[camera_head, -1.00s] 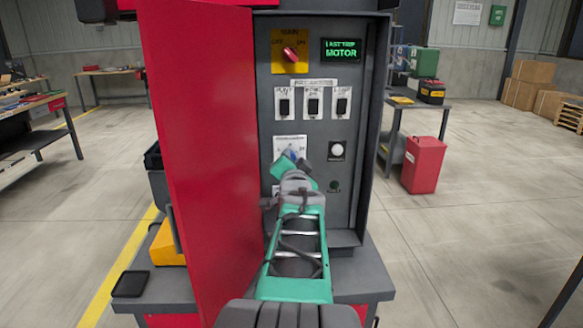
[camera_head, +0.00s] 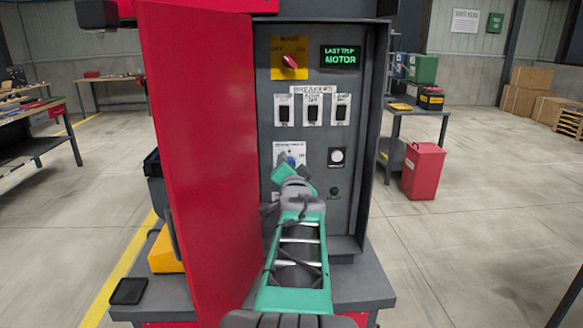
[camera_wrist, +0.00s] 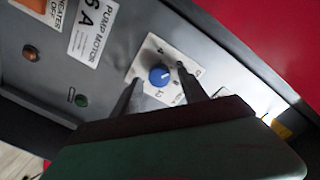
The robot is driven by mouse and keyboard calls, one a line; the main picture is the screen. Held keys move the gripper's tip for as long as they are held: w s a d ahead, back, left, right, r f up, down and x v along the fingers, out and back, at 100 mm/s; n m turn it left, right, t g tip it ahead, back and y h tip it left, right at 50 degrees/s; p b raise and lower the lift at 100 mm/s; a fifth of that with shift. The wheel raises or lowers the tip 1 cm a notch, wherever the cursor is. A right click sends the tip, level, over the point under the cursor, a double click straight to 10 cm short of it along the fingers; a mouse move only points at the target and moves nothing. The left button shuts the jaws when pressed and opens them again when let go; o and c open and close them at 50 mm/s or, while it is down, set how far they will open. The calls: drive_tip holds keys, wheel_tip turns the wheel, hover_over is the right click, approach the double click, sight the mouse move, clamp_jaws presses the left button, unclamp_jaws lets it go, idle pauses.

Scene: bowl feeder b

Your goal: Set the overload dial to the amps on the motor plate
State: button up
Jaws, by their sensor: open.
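The blue overload dial (camera_wrist: 159,75) sits on a white scale plate (camera_wrist: 150,52) on the grey panel. Its pale pointer mark faces up and right in the wrist view; the scale numbers are too small to read surely. In the head view the dial (camera_head: 291,160) is partly hidden by my gripper (camera_head: 293,172). A white plate (camera_wrist: 92,30) in the wrist view reads "PUMP MOTOR" and "6 A". My gripper (camera_wrist: 158,92) is open, with its fingertips apart near the dial's lower side; I cannot tell whether they touch it.
The open red cabinet door (camera_head: 200,150) stands close on the left of my arm. Above the dial are several black breakers (camera_head: 312,110), a red main switch (camera_head: 290,61) and a green display (camera_head: 341,56). A white button (camera_head: 337,155) is right of the dial.

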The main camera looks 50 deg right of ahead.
drive_tip(key=b+v, duration=0.1)
drive_tip(key=v, duration=0.7)
drive_tip(key=shift+d, duration=0.1)
